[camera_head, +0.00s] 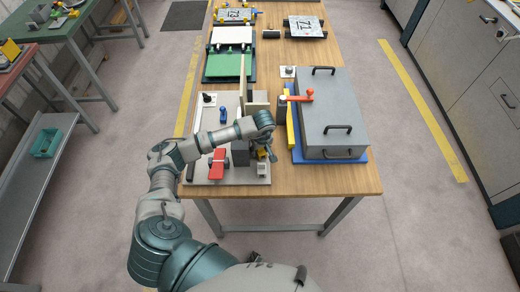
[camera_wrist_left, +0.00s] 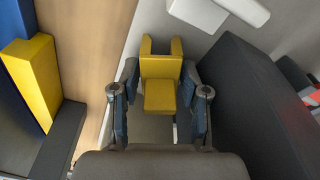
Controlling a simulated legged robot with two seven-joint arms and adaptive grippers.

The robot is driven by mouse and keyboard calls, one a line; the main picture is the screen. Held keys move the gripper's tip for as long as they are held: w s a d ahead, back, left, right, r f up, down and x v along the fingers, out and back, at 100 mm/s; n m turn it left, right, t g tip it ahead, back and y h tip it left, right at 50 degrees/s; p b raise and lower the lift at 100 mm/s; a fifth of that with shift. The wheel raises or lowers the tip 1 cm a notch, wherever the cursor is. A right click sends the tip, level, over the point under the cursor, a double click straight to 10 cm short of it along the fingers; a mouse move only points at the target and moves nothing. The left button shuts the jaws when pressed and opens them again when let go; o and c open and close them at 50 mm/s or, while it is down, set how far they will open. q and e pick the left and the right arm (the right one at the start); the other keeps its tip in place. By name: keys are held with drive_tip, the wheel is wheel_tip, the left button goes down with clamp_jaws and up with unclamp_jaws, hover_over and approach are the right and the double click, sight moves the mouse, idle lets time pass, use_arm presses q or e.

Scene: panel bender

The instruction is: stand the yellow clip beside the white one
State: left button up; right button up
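The yellow clip (camera_wrist_left: 162,92) is a small U-shaped block with two prongs, seen in the left wrist view between the fingers of my left gripper (camera_wrist_left: 160,88). Both fingers appear to press on its sides. In the head view the yellow clip (camera_head: 263,155) shows just below my left gripper (camera_head: 265,150), partly hidden by it. The white clip (camera_head: 262,169) stands on the grey plate (camera_head: 235,176) just in front of the yellow one. Its pale top (camera_wrist_left: 238,10) shows at the upper edge of the wrist view. Whether the yellow clip touches the plate cannot be told. My right gripper is out of view.
A yellow bar (camera_head: 290,130) and a large grey box (camera_head: 330,112) on a blue base stand to the right. Bare wood table (camera_head: 310,178) shows in front.

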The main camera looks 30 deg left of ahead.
sight(262, 154)
use_arm(q)
drive_tip(key=shift+d+r, duration=0.3)
drive_tip(key=shift+r, duration=0.1)
wheel_tip(262, 154, up, 11)
drive_tip(key=s+d, duration=0.1)
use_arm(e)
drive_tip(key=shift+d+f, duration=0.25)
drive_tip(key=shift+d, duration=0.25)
use_arm(q)
drive_tip(key=shift+s, duration=0.1)
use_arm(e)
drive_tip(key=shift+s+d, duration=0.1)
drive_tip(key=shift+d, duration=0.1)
